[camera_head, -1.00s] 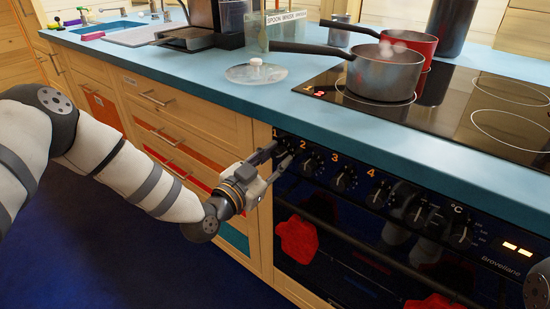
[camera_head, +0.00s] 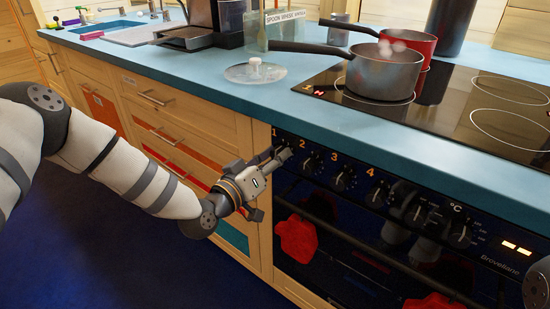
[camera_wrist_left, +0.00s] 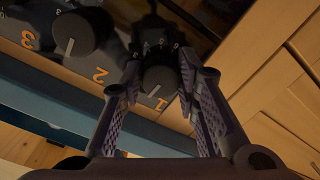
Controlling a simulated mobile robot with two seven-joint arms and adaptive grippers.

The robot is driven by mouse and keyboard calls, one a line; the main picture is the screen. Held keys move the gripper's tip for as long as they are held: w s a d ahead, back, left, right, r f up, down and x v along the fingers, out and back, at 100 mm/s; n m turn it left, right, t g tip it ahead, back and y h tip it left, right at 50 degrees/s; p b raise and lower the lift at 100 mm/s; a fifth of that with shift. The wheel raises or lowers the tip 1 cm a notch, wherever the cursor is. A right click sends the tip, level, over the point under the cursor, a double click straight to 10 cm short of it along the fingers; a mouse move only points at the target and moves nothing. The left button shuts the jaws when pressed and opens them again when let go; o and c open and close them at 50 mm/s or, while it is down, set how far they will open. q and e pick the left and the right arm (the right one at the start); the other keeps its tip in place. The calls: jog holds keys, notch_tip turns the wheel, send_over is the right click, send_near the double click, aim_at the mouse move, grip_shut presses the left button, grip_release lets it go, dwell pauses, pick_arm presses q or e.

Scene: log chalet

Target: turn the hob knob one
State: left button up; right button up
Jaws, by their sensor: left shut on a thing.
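Hob knob one (camera_wrist_left: 158,80) is a dark round knob on the black oven front, under the orange figure 1. It sits between the two fingers of my left gripper (camera_wrist_left: 156,84) in the left wrist view. In the head view knob one (camera_head: 284,154) is mostly hidden behind the fingers. My left gripper (camera_head: 273,158) reaches it from the left and is shut on it. My right gripper is not in view.
Knob two (camera_head: 309,167) is close to the right, with knob three (camera_head: 342,180) and more beyond. Above are the blue worktop (camera_head: 350,130), a grey saucepan (camera_head: 383,75) and a red pot (camera_head: 410,42) on the hob. A red oven glove (camera_head: 296,237) hangs below.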

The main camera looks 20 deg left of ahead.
pick_arm(q)
jog(key=shift+n, duration=0.6)
jog(key=o, duration=1.2)
jog(key=shift+c, duration=0.2)
jog(key=v, duration=1.2)
jog(key=shift+s+d, duration=0.1)
